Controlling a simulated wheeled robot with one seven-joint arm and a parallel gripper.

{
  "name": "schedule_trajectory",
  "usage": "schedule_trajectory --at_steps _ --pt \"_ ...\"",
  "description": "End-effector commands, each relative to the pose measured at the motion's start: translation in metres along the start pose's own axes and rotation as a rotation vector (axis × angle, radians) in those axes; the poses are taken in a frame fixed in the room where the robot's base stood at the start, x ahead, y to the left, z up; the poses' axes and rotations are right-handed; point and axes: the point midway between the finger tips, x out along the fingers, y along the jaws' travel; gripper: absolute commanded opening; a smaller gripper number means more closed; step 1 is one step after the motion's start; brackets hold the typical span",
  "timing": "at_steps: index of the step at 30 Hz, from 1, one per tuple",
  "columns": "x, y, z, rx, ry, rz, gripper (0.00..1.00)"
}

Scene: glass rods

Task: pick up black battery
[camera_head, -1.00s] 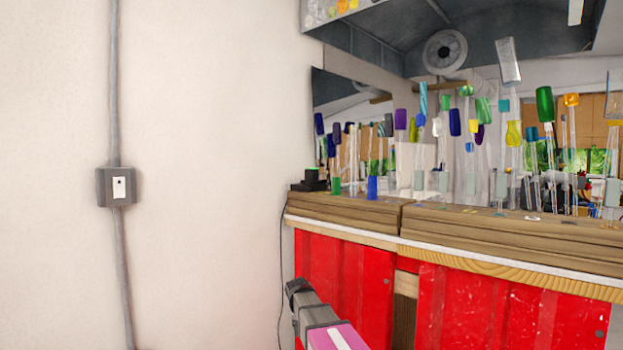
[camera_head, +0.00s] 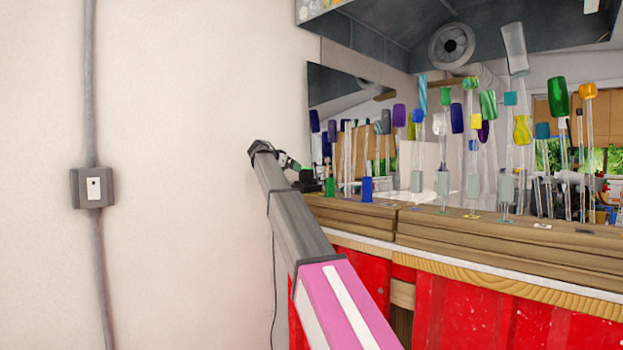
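A small black object (camera_head: 309,182), which may be the black battery, sits at the left end of the wooden bench top, beside the glass rods. Part of it is hidden behind my arm. My arm reaches up from the bottom right, with a pink link and a grey link, to a dark joint at the bench's left end. A small dark and greenish part beyond that joint seems to be my gripper (camera_head: 288,161), just up and left of the black object. It is too small to tell whether its fingers are open or touching anything.
Several glass rods with coloured ends stand along the bench (camera_head: 480,225), close to the black object; a green piece (camera_head: 330,187) and a blue piece (camera_head: 367,189) are nearest. A plain wall with a switch box (camera_head: 93,188) fills the left. Red panels (camera_head: 480,305) front the bench.

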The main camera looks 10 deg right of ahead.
Motion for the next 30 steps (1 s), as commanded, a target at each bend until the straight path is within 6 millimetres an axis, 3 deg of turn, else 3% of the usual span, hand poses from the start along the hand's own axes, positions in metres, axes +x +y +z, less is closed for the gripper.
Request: schedule_trajectory --at_steps 3,7,15,23,30 --pt "-0.010 -0.005 -0.023 0.031 0.024 0.005 0.94" --pt "-0.005 -0.004 -0.027 0.037 0.030 0.007 0.94" --pt "0.034 -0.004 -0.027 0.036 0.028 0.006 0.94" --pt "0.052 -0.003 -0.026 0.036 0.028 0.006 0.94" --pt "0.084 -0.001 -0.026 0.035 0.028 0.007 0.94"
